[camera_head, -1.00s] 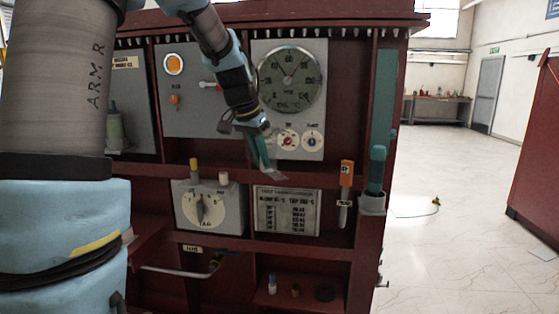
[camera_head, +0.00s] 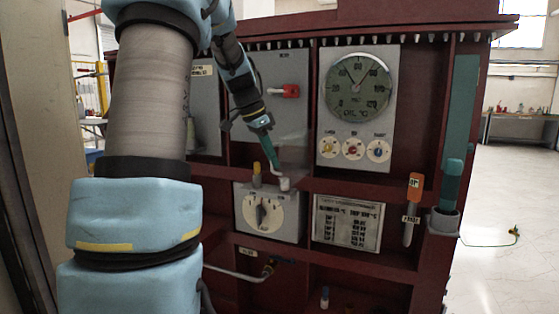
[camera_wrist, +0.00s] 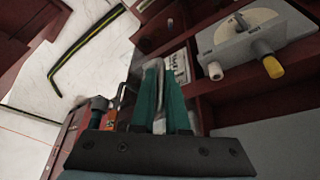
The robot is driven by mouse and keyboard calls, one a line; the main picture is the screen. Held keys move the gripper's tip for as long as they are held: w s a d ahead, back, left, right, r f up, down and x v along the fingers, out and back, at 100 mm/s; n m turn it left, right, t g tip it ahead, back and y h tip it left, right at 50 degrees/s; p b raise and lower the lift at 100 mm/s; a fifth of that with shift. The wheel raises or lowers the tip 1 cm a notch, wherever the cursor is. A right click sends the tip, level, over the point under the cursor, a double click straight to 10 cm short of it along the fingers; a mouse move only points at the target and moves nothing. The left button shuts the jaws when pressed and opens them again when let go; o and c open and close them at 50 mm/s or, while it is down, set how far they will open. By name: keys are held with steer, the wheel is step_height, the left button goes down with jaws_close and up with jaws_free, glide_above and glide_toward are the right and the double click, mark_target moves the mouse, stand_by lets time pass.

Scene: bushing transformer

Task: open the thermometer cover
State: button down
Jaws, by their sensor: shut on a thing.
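The thermometer is a round green-grey dial (camera_head: 357,83) on a light panel in the red cabinet, to the right of my gripper in the head view. My gripper (camera_head: 272,157) points down in front of the cabinet, left of and below the dial. In the wrist view the green fingers of my gripper (camera_wrist: 161,85) are closed around a thin pale piece (camera_wrist: 159,112), which looks like the edge or handle of the clear cover. A faint see-through sheet (camera_head: 292,150) shows beside the fingertips in the head view. Its outline is hard to make out.
Below the fingertips is a grey knob box (camera_head: 267,213) with a yellow and a white peg on top. A text plate (camera_head: 347,223), an orange-handled tool (camera_head: 412,205) and a teal-handled tool (camera_head: 452,185) are to the right. Open floor lies beyond the cabinet's right side.

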steer(key=shift+w+a, duration=0.1)
steer(key=shift+w, duration=0.05)
steer(key=c, duration=0.9)
jaws_free()
steer(key=b+v, duration=0.1)
steer(key=v, duration=0.9)
steer(key=shift+a+r, duration=0.1)
steer(key=shift+r, duration=0.3)
